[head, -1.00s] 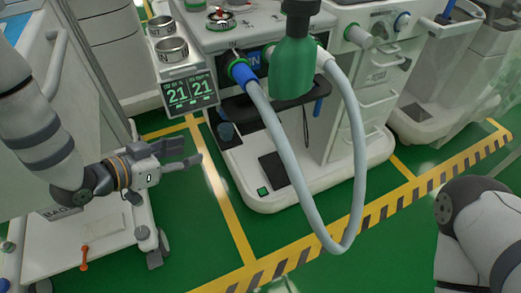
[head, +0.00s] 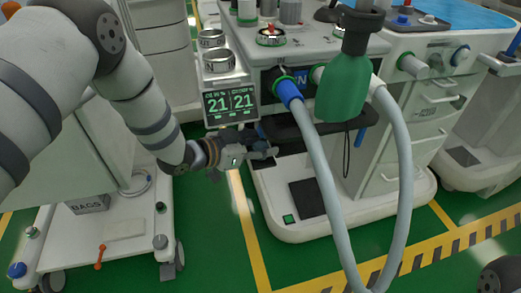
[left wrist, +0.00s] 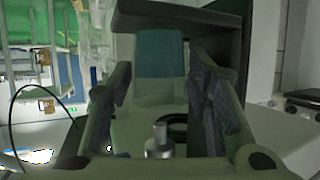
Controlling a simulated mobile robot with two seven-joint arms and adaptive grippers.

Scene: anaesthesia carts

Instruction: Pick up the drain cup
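The drain cup, teal with a paler lower part, shows in the left wrist view (left wrist: 160,55) under a dark shelf. It is straight ahead, between the two fingers in the picture. My left gripper (head: 268,152) is in front of the anaesthesia cart, just below its display. In the left wrist view the fingers (left wrist: 161,80) are spread apart with nothing gripped; contact with the cup cannot be made out. In the head view the gripper covers the cup's area.
A green breathing bag (head: 344,88) and a grey hose (head: 325,185) hang right of my left gripper. The display (head: 230,103) is just above it. The dark shelf (head: 300,122) juts out nearby. A white cart (head: 105,245) stands at left.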

